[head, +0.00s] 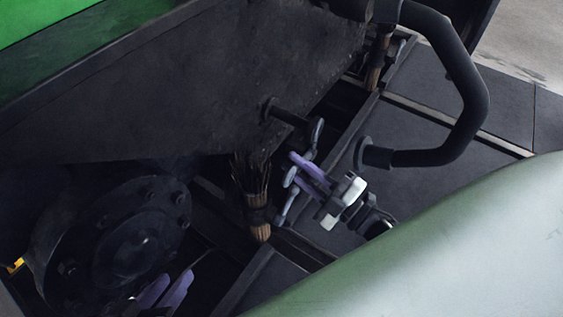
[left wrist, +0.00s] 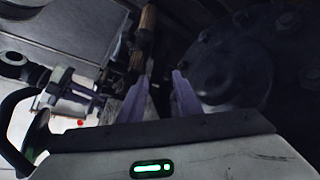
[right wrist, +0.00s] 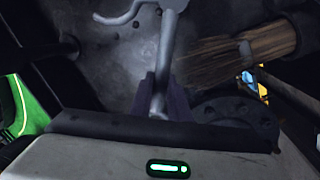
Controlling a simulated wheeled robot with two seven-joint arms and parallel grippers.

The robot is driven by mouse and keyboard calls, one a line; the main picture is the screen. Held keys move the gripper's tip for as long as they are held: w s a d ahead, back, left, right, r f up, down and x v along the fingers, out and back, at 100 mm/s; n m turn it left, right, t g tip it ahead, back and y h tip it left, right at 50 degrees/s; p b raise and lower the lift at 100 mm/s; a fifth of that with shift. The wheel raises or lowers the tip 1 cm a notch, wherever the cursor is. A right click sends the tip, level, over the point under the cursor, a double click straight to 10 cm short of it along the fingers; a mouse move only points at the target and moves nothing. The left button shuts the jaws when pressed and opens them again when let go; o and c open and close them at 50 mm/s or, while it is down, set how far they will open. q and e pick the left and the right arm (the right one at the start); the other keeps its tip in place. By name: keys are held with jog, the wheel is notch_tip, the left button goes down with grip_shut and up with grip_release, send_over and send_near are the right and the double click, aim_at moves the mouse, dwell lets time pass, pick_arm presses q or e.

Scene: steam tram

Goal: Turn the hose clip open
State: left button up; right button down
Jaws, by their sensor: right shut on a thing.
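The hose clip (head: 283,211) appears to be the thin grey metal piece with rounded ends, beside the dark panel in the middle of the head view. My right gripper (head: 298,170), with purple fingers, reaches it from the right and is shut on it. In the right wrist view the clip's grey bar (right wrist: 168,55) runs down between the fingers (right wrist: 164,98). A curved grey hook shows at its upper end.
A bristle brush (head: 257,212) hangs just left of the clip. A large bolted round flange (head: 128,248) is beside my left gripper. A thick black curved pipe (head: 468,85) stands to the right. A pale green curved surface (head: 470,245) fills the lower right.

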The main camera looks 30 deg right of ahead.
jog(key=shift+s+f+n, duration=0.1)
jog(key=shift+f+n, duration=0.15)
jog(key=shift+n, duration=0.05)
pick_arm(q)
jog(key=shift+a+r, duration=0.2)
jog(key=shift+r, duration=0.2)
pick_arm(e)
jog(key=shift+a, duration=0.1)
jog(key=c, duration=1.7)
grip_release()
pick_arm(q)
jog(key=shift+f, duration=0.1)
pick_arm(e)
jog(key=shift+o, duration=0.2)
